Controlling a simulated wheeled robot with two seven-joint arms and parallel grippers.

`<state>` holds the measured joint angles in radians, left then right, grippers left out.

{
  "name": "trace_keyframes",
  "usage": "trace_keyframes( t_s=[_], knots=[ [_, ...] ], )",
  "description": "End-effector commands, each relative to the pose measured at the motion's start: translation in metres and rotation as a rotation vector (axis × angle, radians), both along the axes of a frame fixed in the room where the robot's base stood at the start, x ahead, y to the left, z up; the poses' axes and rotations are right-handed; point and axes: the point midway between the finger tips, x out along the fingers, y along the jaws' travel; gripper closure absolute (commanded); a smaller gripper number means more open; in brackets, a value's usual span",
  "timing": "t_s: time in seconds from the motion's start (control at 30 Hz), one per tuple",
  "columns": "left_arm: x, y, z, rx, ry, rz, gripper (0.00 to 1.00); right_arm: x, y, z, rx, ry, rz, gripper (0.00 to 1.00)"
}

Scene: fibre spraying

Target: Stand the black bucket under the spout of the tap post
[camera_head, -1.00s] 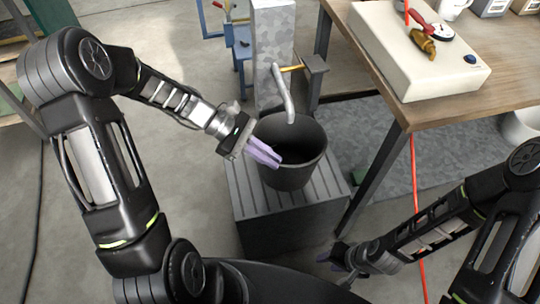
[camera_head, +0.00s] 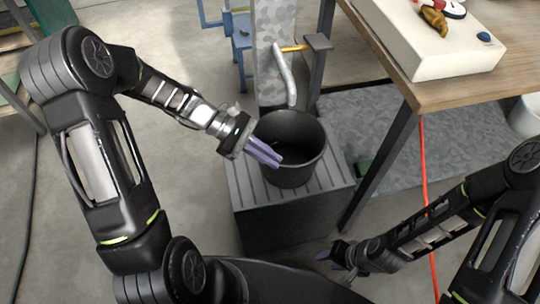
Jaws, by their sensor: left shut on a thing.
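The black bucket (camera_head: 294,172) stands upright on a grey slatted stand (camera_head: 290,217). The tap post (camera_head: 274,75) is a mottled grey column behind it. Its bent metal spout (camera_head: 285,76) comes down to the bucket's far rim, with the tip seen over or just behind that rim; I cannot tell which. My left gripper (camera_head: 264,154) has purple fingers and is shut on the bucket's left rim. My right gripper (camera_head: 335,254) is low at the front right of the stand, clear of the bucket; its jaws are too small and dark to read.
A wooden table (camera_head: 475,82) stands at the right, with a cream box (camera_head: 440,52) on it. A red hose (camera_head: 424,165) hangs below its edge. A blue frame (camera_head: 241,40) stands left of the post.

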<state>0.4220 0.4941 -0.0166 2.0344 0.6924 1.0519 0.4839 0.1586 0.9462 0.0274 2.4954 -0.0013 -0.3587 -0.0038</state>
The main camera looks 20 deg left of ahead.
Motion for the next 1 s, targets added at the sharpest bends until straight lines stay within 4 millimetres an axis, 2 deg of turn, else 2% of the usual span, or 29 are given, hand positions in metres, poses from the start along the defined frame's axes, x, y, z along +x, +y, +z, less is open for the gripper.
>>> trace_keyframes(
  t_s=[0.47,1.0],
  knots=[
    [0.0,0.0,-0.002,0.0,0.001,0.001,1.0,0.0,0.0,-0.001,0.0,0.0,0.0,0.64],
    [0.0,0.0,-0.013,0.001,0.001,0.001,1.0,0.0,0.0,-0.008,0.0,0.0,0.0,0.64]
  ],
)
